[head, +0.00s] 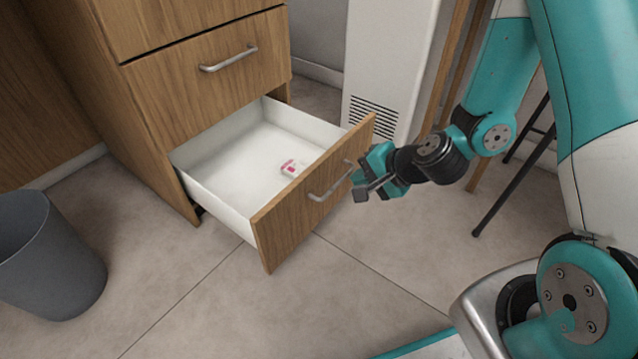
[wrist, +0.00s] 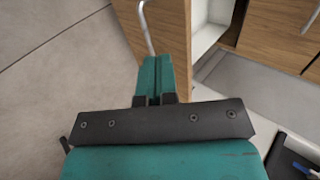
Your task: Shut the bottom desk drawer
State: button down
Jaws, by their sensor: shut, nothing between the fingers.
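The bottom desk drawer (head: 308,192) stands pulled well out of the wooden desk (head: 170,85), its white inside showing. A small white and pink box (head: 293,168) lies in it. The drawer has a metal bar handle (head: 328,186) on its wooden front. My gripper (head: 358,190) is shut and empty, close in front of the drawer front near the right end of the handle. In the wrist view the shut fingers (wrist: 154,80) point at the drawer front (wrist: 165,30), with the handle (wrist: 146,28) just left of them. I cannot tell whether they touch the front.
A grey bin (head: 50,255) stands on the floor at the left. The drawer above (head: 215,75) is shut. A white panel with a vent (head: 385,60) stands behind, and a thin dark leg (head: 510,165) is at the right. The floor in front of the drawer is clear.

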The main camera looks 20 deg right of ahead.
aim_at(311, 176)
jog(key=b+x, duration=0.1)
jog(key=x, duration=0.3)
jog(key=r+b+x, duration=0.1)
jog(key=b+x, duration=0.1)
jog(key=x, duration=0.1)
jog(key=w+a+b+x, duration=0.1)
jog(key=b+x, duration=0.1)
jog(key=x, duration=0.2)
jog(key=shift+w, duration=0.2)
jog(key=shift+w+a+r+b, duration=0.2)
jog(key=shift+w+a+b, duration=0.1)
jog(key=shift+w, duration=0.05)
jog(key=shift+w, duration=0.1)
